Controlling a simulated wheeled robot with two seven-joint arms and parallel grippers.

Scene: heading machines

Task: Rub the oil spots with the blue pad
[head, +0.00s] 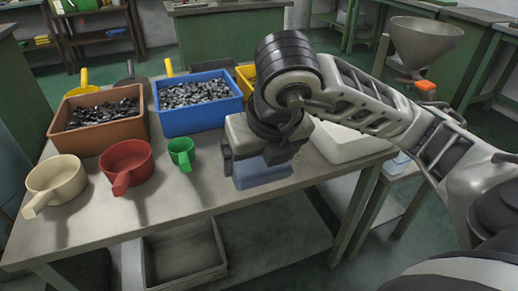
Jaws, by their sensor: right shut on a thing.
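The blue pad (262,174) is held in my right gripper (262,157), over the front right part of the grey worktable (205,216). The gripper points down and is shut on the pad. I cannot tell whether the pad touches the tabletop. I cannot make out any oil spots; the gripper and pad hide part of the table. My left gripper is not in view.
A brown bin (101,137) and a blue bin (196,122) of metal parts stand behind cream (55,178), red (126,162) and green (182,152) scoops. A white tray (345,146) lies right of the gripper. The table's front strip is clear.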

